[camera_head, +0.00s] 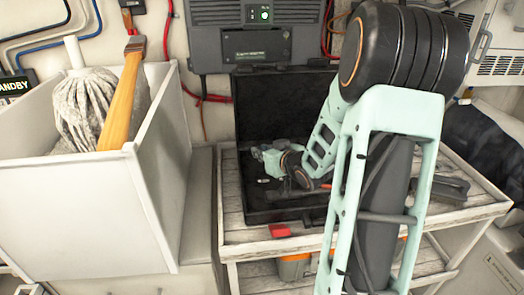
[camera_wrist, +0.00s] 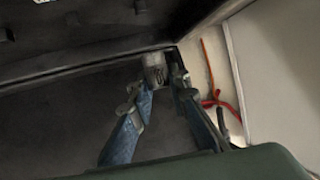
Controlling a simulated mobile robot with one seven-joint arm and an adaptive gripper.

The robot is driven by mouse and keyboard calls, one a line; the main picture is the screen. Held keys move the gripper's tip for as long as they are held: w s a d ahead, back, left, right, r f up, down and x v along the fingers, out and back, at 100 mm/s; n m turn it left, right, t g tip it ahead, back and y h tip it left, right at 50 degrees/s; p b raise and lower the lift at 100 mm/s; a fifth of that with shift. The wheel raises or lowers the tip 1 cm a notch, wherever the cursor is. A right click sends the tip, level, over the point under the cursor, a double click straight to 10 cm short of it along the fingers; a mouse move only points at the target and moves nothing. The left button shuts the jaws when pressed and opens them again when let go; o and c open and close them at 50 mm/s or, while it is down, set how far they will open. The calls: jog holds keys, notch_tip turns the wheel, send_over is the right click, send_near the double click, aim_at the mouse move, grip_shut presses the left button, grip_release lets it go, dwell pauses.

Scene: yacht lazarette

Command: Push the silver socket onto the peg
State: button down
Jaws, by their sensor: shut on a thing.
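A small grey metal piece, which looks like the silver socket (camera_wrist: 153,66), is between the fingertips of my gripper (camera_wrist: 163,75) in the wrist view. The fingers are closed in on it, and its lower part is hidden by them. They are over the dark inside of the open black case (camera_wrist: 75,120), near a corner. Small dark knobs (camera_wrist: 140,6) show at the top of the wrist view; I cannot tell whether one is the peg. In the head view my arm reaches down into the case (camera_head: 250,105), and the fingertips are too small to make out.
The case stands on a slatted wooden bench (camera_head: 232,190). A red piece (camera_head: 279,230) lies at the bench's front edge, and a dark tool (camera_head: 450,188) lies at right. A white bin (camera_head: 90,215) with a mop (camera_head: 82,105) stands at left. Red cable (camera_wrist: 216,98) runs beside the case.

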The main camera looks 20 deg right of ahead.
aim_at(262, 171)
jog(key=shift+f+b, duration=1.95)
jog(key=shift+f, duration=0.5)
jog(key=shift+s+f+b, duration=0.15)
jog(key=shift+f+b, duration=0.15)
jog(key=shift+f, duration=0.2)
jog(key=c, duration=1.9)
grip_release()
jog(key=shift+f, duration=0.15)
jog(key=shift+c, duration=0.2)
jog(key=shift+o, duration=0.9)
jog(key=shift+r, duration=0.25)
jog(key=shift+w+r, duration=0.2)
jog(key=shift+r, duration=0.45)
notch_tip(262, 171, up, 9)
jog(key=shift+s+f, duration=0.1)
jog(key=shift+f, duration=0.05)
